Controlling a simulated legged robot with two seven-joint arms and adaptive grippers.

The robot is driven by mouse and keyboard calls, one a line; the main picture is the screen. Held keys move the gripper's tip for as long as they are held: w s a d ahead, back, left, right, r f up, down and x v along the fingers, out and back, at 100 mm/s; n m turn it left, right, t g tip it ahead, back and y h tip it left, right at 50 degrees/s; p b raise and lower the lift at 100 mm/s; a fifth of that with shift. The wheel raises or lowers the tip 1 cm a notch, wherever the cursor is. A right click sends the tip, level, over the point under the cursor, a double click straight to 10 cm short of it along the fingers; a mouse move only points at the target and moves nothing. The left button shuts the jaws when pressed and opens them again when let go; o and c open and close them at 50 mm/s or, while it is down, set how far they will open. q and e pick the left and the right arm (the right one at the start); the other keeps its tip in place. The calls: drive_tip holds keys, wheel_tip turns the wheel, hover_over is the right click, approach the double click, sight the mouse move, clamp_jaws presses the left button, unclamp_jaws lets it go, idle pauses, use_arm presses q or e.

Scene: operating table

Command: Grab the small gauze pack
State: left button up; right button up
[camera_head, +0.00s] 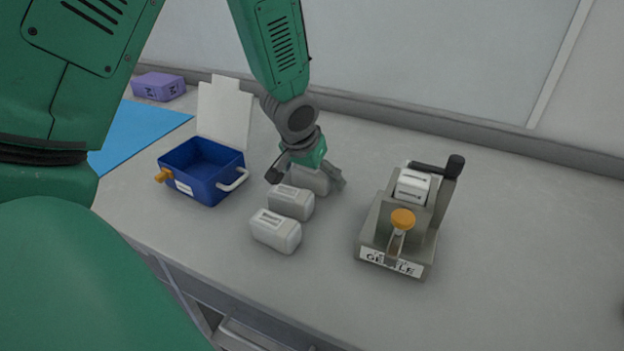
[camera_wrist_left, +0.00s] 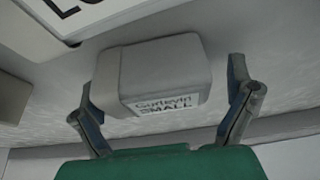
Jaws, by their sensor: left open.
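Three pale grey packs stand in a row on the counter in the head view: a front one (camera_head: 275,230), a middle one (camera_head: 291,202) and a back one (camera_head: 311,181). My left gripper (camera_head: 307,180) is at the back pack, its open fingers on either side of it. In the left wrist view, a grey pack whose label ends in "SMALL" (camera_wrist_left: 160,75) sits between the spread fingers of my left gripper (camera_wrist_left: 162,88), with gaps visible at both sides. My right gripper is not in view.
A blue open box (camera_head: 203,172) with a raised white lid (camera_head: 224,113) stands left of the packs. A grey labelled stand (camera_head: 397,230) with an orange knob and dark handle is at right. A purple box (camera_head: 158,86) lies far left.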

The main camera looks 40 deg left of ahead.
use_arm(q)
drive_tip(key=shift+d, duration=0.2)
drive_tip(key=shift+c, duration=0.4)
drive_tip(key=shift+d+r, duration=0.1)
drive_tip(key=shift+d, duration=0.15)
drive_tip(key=c, duration=1.1)
drive_tip(key=shift+a, duration=0.35)
